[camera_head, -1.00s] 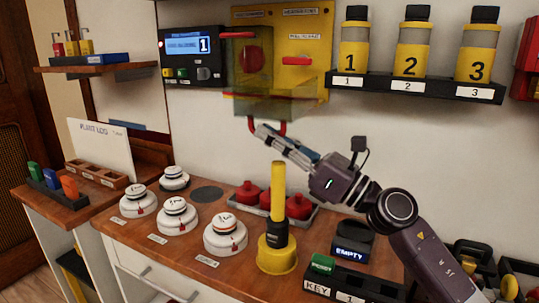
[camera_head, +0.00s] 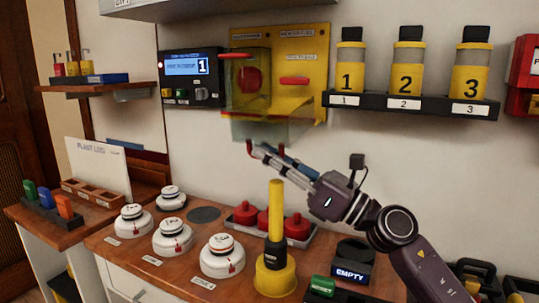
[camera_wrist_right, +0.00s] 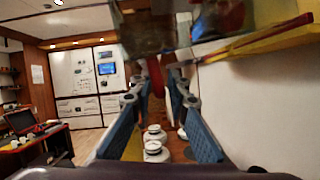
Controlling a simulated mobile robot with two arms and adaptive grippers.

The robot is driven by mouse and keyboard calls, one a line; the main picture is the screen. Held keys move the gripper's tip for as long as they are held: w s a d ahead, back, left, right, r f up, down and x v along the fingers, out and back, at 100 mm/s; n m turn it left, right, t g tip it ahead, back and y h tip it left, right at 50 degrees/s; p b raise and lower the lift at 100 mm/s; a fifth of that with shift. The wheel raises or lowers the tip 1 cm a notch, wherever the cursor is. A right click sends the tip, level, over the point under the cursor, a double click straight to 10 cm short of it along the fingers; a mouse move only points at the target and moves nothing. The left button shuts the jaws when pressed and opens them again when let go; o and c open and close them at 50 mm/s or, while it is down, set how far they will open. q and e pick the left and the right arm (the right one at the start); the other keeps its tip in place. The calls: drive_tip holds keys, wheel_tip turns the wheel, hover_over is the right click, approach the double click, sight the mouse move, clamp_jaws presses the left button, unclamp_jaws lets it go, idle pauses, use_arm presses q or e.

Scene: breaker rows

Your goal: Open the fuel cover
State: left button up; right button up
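A see-through greenish cover (camera_head: 238,100) hangs over a round red button (camera_head: 249,80) on the left part of the yellow wall panel (camera_head: 317,58). A clear box-like part (camera_head: 262,130) spans the panel's bottom, with red handle ends (camera_head: 282,149) below it. My right gripper (camera_head: 257,151) is at these handle ends, under the panel. In the right wrist view a red handle part (camera_wrist_right: 155,76) shows between my right gripper's fingers (camera_wrist_right: 163,88), which stand apart. Contact is unclear. My left gripper is not in view.
A small display unit (camera_head: 190,79) is left of the panel. A shelf (camera_head: 412,105) with three numbered bottles is at the right. White round devices (camera_head: 222,256), a yellow post (camera_head: 276,210) and red knobs (camera_head: 297,227) stand on the counter below my arm.

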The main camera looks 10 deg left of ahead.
drive_tip(key=v, duration=1.2)
drive_tip(key=shift+f, duration=0.1)
